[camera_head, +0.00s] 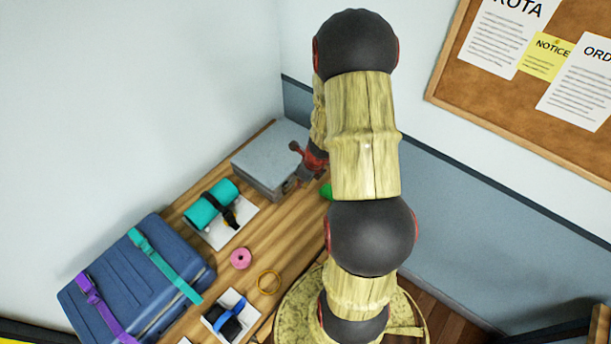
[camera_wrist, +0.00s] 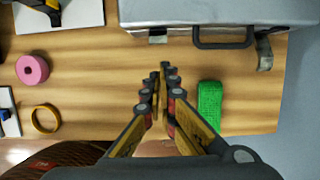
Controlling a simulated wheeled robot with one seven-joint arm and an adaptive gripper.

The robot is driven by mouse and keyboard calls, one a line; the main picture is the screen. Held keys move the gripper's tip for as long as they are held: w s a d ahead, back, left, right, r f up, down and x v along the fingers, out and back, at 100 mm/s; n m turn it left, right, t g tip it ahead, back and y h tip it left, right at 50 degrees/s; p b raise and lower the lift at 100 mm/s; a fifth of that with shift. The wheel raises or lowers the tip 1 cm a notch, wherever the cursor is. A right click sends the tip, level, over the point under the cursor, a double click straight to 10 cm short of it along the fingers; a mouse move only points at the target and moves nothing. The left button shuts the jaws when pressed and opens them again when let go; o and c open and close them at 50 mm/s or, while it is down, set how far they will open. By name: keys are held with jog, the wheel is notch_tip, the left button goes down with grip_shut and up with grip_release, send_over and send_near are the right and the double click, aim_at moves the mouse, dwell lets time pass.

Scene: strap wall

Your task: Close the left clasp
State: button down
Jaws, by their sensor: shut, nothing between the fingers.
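A grey hard case (camera_head: 268,158) stands at the back of the wooden table; its front edge and lid also show in the wrist view (camera_wrist: 215,12). A dark handle (camera_wrist: 223,42) is on its front. The left clasp (camera_wrist: 157,38) is a small light piece left of the handle; I cannot tell its exact angle. The right clasp (camera_wrist: 264,54) sticks out from the front, right of the handle. My gripper (camera_wrist: 160,72) is shut and empty, its fingertips a little in front of the left clasp, apart from it in the picture. In the head view my arm partly hides the case's right side.
A green block (camera_wrist: 210,101) lies right of my gripper. A pink ring (camera_head: 241,258) and a yellow ring (camera_head: 269,282) lie on the table. A teal roll (camera_head: 211,204), a blue strapped item (camera_head: 229,318) and a blue suitcase (camera_head: 135,285) are left. Bare wood lies before the case.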

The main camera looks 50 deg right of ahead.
jog(key=v, duration=0.9)
dwell(0.3)
jog(key=s+a+r+n+b, duration=0.3)
jog(key=a+r+n+b, duration=0.1)
jog(key=a+n, duration=0.5)
jog(key=s+a+r+n+t+b, duration=0.1)
jog(key=s+a+r+n+b, duration=0.2)
jog(key=n, duration=1.1)
jog(key=s+a+r+n+t+b, duration=0.1)
jog(key=s+a+r+n+b, duration=0.2)
jog(key=a+n, duration=0.9)
jog(key=a+r+b, duration=0.3)
jog(key=b, duration=0.2)
jog(key=shift+s+a, duration=0.3)
jog(key=shift+a, duration=0.05)
jog(key=shift+d, duration=0.1)
